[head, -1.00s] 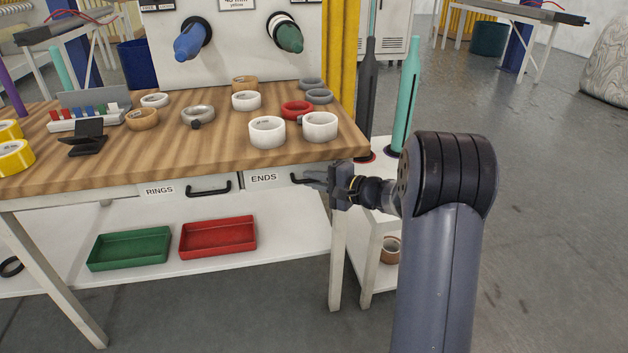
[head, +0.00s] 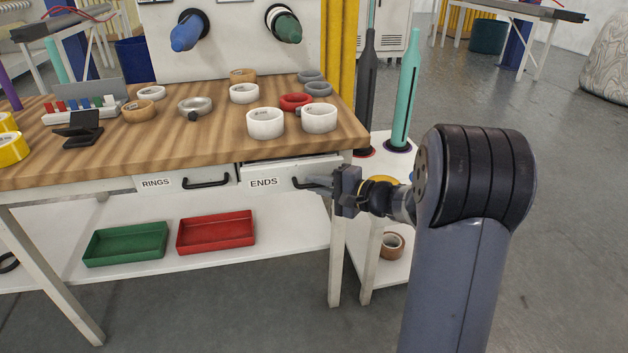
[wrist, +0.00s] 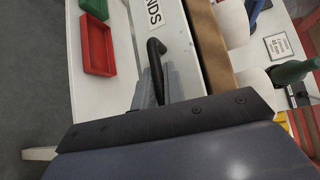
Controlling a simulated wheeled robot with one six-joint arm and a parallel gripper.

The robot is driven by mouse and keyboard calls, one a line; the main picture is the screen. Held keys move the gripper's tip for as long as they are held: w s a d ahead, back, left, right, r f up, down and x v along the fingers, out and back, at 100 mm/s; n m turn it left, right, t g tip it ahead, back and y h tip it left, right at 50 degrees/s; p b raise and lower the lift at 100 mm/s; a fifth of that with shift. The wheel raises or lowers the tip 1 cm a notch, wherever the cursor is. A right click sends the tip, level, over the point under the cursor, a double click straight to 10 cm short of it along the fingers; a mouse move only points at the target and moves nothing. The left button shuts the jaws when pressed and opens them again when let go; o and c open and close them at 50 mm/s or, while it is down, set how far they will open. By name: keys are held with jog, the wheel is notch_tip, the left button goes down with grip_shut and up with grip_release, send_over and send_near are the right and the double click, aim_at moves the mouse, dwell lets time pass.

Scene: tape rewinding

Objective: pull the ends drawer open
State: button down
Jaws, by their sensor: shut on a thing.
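The ends drawer (head: 264,184) is under the right end of the wooden bench top. It carries an ENDS label, and its front stands slightly out, with a narrow gap showing above it. In the wrist view its white front (wrist: 180,50) runs up the middle. My gripper (head: 311,182) is at the drawer's right side, shut on the black bar handle (head: 297,183). In the wrist view the handle (wrist: 155,62) passes between my grey fingers (wrist: 155,87). Part of the handle is hidden by the fingers.
The rings drawer (head: 157,184) is to the left and shut. Tape rolls stand on the bench top (head: 200,150). A green tray (head: 125,244) and a red tray (head: 216,232) lie on the lower shelf. A bench leg (head: 337,260) is below my gripper. Open floor lies to the right.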

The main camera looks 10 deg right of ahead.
jog(key=s+b, duration=0.3)
jog(key=s, duration=1.5)
jog(key=shift+s, duration=0.1)
jog(key=c, duration=1.5)
grip_release()
jog(key=shift+d, duration=0.1)
jog(key=p+v, duration=0.2)
jog(key=v, duration=0.8)
jog(key=shift+s+d, duration=0.2)
jog(key=shift+s, duration=0.1)
jog(key=shift+w, duration=0.1)
jog(key=b+x, duration=0.2)
jog(key=x, duration=0.8)
jog(key=shift+w+a, duration=0.25)
jog(key=shift+a, duration=0.05)
